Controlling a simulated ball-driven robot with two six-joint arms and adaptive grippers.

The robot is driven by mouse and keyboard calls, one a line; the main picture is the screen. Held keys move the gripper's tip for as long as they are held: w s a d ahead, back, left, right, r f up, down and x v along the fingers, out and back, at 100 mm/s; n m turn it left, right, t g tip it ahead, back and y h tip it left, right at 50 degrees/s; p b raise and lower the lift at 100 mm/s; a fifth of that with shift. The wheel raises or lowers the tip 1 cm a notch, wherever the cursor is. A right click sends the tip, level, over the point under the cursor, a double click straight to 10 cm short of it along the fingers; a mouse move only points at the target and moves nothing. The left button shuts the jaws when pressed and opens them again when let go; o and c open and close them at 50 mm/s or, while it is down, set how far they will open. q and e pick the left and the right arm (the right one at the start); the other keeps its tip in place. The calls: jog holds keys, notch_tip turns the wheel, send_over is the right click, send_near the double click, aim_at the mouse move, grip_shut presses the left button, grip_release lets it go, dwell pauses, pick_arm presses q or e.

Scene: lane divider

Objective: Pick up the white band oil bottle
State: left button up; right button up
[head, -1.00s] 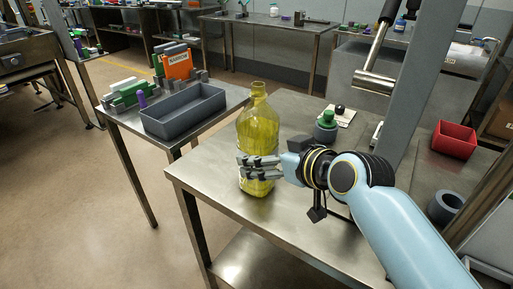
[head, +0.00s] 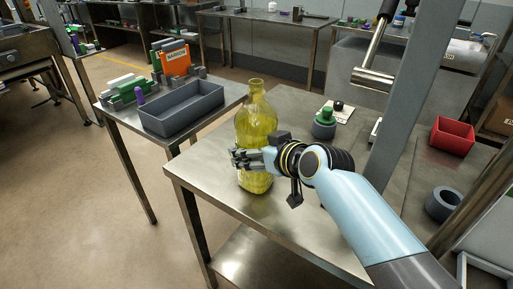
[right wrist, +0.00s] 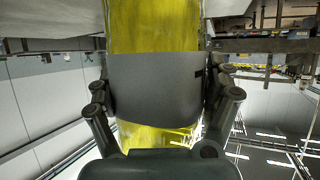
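The oil bottle (head: 256,122) is yellow-green, see-through and narrow-necked. It stands upright near the left edge of the steel table (head: 215,185). Its band (right wrist: 155,85) looks grey in the right wrist view and fills the middle there; the fingers hide it in the head view. My right gripper (head: 240,159) is at the bottle's lower half, reaching in from the right. In the right wrist view its fingers (right wrist: 160,90) lie on both sides of the band, very close to it. Whether they press on it cannot be told. My left gripper is not in view.
A side table on the left holds a grey tray (head: 183,122), an orange box (head: 175,60) and green and white blocks (head: 124,88). A green-topped grey pot (head: 324,125) stands behind my right arm. A grey post (head: 405,120) rises at right, near a red bin (head: 452,134).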

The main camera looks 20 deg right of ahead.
jog(key=c, duration=0.9)
jog(key=shift+w+r, duration=0.1)
jog(key=shift+r, duration=0.05)
jog(key=shift+c, duration=0.3)
